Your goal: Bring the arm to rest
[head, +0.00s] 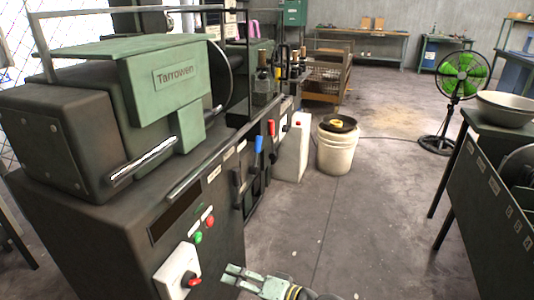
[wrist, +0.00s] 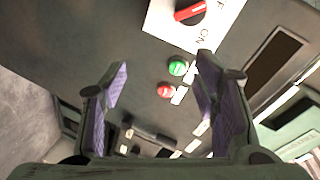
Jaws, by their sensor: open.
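My gripper (head: 230,273) is at the bottom middle of the head view, low in front of the dark lathe cabinet (head: 90,235). In the wrist view my gripper (wrist: 160,85) has its two purple-padded fingers spread apart with nothing between them. Beyond the fingers is the control panel, with a green button (wrist: 178,67), a red button (wrist: 165,91) and a red rotary switch (wrist: 190,11) on a white plate. In the head view the switch (head: 193,282) is just left of my gripper. I cannot tell the exact gap to the panel.
The green and black lathe (head: 160,75) fills the left. A white bucket (head: 336,150) and a pale canister (head: 294,150) stand beyond it. A dark table (head: 490,190) with a bowl (head: 508,108) and a green fan (head: 461,75) are at right. The middle floor is clear.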

